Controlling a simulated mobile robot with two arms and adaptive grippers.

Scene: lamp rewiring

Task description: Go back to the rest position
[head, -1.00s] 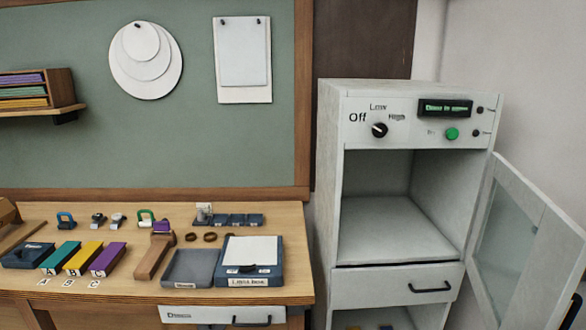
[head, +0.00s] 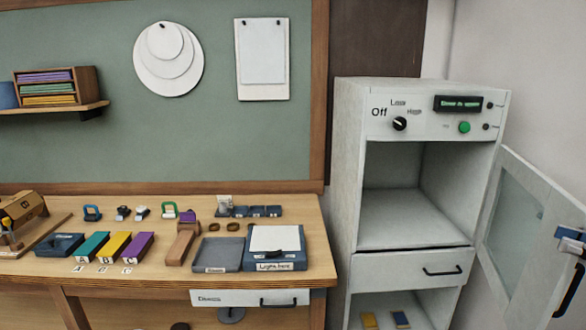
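My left gripper is not in view. The white cabinet (head: 345,190) stands right of the workbench with its upper compartment open and empty.
The workbench (head: 310,262) holds a grey tray (head: 217,255), a blue box with a white top (head: 275,243), and teal, yellow and purple blocks (head: 114,247). The bench drawer (head: 250,298) and cabinet drawer (head: 415,272) look shut. The open door takes up the right side.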

